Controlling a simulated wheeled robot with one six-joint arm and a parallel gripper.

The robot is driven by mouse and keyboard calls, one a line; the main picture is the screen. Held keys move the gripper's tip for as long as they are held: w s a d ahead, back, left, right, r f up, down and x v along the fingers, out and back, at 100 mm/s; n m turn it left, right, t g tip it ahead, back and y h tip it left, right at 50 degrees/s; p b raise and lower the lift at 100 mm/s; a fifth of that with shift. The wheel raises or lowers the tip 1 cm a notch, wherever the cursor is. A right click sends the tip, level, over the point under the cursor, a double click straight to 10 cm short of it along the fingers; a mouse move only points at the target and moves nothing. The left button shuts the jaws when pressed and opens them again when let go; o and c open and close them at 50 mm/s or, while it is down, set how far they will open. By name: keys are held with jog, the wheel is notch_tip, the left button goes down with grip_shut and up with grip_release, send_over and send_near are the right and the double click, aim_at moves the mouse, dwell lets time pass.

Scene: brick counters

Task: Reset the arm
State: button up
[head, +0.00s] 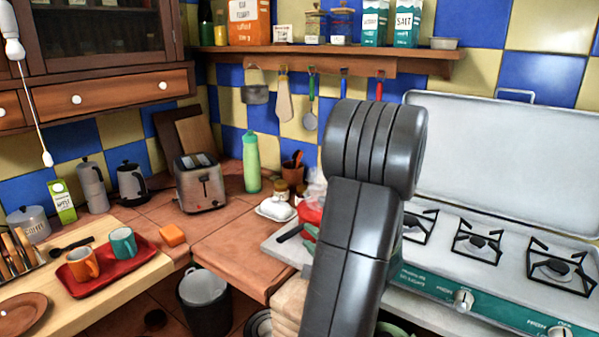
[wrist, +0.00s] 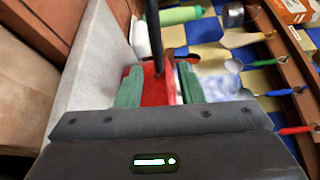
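My gripper (wrist: 160,85) shows in the wrist view as a dark body with two green fingers. The fingers stand apart, with red and a little white seen between them. A thin dark rod (wrist: 154,35) lies in front of the fingers; I cannot tell exactly what it is, but it does not fill the gap. In the head view, my grey arm rises in the middle and hides most of my gripper. A green finger (head: 311,231) shows left of the arm, above the light counter beside a red thing (head: 309,213).
The stove (head: 480,240) with its raised lid stands at the right. A green bottle (head: 251,162), a toaster (head: 201,183) and a butter dish (head: 275,209) stand on the back counter. A red tray (head: 105,278) with two mugs is at the left. Utensils hang below the shelf (head: 330,52).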

jog(key=p+x, duration=0.1)
jog(key=x, duration=0.8)
jog(key=shift+p, duration=0.3)
jog(key=shift+r, duration=0.35)
jog(key=shift+r, duration=0.1)
